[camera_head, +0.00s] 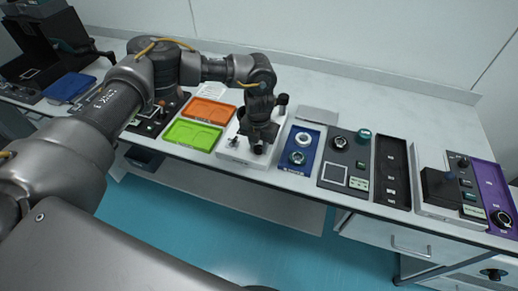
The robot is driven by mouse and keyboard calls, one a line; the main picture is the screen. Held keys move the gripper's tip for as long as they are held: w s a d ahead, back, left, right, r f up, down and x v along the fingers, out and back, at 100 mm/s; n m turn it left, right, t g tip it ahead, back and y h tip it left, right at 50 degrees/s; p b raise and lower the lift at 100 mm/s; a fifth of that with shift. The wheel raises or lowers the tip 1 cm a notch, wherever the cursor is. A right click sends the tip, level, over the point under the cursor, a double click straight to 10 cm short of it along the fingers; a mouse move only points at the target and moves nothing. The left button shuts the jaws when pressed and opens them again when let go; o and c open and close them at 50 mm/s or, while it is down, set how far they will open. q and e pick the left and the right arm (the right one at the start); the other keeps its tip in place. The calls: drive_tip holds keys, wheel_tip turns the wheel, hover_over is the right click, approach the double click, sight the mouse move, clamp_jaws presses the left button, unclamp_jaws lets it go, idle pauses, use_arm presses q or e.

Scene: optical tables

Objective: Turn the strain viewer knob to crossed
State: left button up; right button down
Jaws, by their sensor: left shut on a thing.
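My left gripper (258,146) points down over a white-based instrument (228,154) near the front of the bench. Its fingers are shut on a small dark part on top of that instrument, which looks like the knob. The gripper and wrist cover most of this part, so its pointer and any marks cannot be read. A small silvery post (235,142) stands on the same base, left of the fingers. No label naming the strain viewer is readable. My right gripper does not show.
Left of the instrument lie an orange tray (207,111) and a green tray (193,134). Right of it are a blue panel (291,168) with round rings, a dark control panel (343,146), a black slotted tray (392,172) and a purple panel (490,185).

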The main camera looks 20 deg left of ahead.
sight(259, 148)
use_arm(q)
drive_tip(key=shift+m+b, duration=0.35)
drive_tip(key=shift+m, duration=0.15)
drive_tip(key=o, duration=1)
drive_tip(key=shift+c, duration=0.2)
wheel_tip(259, 148, up, 11)
drive_tip(key=b, duration=0.2)
